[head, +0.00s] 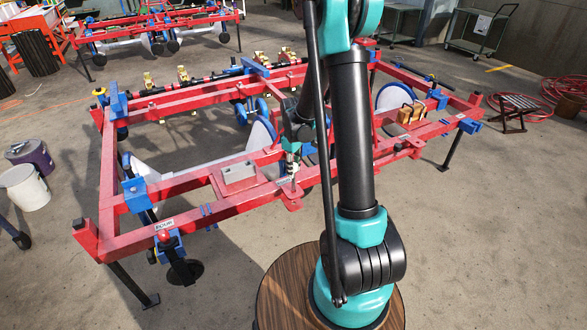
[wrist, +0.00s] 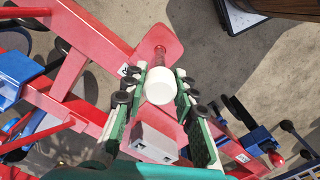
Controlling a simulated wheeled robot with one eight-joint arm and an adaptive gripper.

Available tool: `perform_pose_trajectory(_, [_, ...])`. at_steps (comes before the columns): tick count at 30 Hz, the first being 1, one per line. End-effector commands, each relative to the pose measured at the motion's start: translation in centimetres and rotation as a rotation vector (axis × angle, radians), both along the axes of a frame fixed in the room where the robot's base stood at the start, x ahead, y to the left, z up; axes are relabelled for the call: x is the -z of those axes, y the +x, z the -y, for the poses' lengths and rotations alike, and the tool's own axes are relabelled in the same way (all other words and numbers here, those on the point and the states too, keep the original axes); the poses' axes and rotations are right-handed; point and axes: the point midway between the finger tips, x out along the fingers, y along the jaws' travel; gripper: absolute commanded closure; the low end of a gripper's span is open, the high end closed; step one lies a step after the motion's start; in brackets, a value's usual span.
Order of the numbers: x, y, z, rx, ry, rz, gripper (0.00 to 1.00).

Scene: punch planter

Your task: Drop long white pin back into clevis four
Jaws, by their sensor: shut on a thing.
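My gripper (wrist: 162,88) is shut on a white pin (wrist: 168,91), whose round white top shows between the green fingers in the wrist view. In the head view my gripper (head: 291,160) is over the near rail of the red planter frame. A red clevis-like plate (head: 291,199) sticks out just below it; it also shows in the wrist view (wrist: 148,38). A small white label is on the red part beside it, too small to read. The pin's lower end and any hole under it are hidden, so I cannot tell whether it is in the clevis.
A grey block (head: 238,176) lies on the red frame left of my gripper, close to the fingers in the wrist view (wrist: 153,141). Brown blocks (head: 411,113) sit on the right part. Two buckets (head: 25,186) stand at left. The floor in front is clear.

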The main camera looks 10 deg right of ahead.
Motion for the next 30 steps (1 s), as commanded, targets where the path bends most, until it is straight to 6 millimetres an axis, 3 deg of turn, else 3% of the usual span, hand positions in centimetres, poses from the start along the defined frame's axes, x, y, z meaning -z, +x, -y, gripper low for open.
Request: perform_pose_trajectory(30, [1.8, 0.1, 0.0, 0.0, 0.0, 0.0, 1.0])
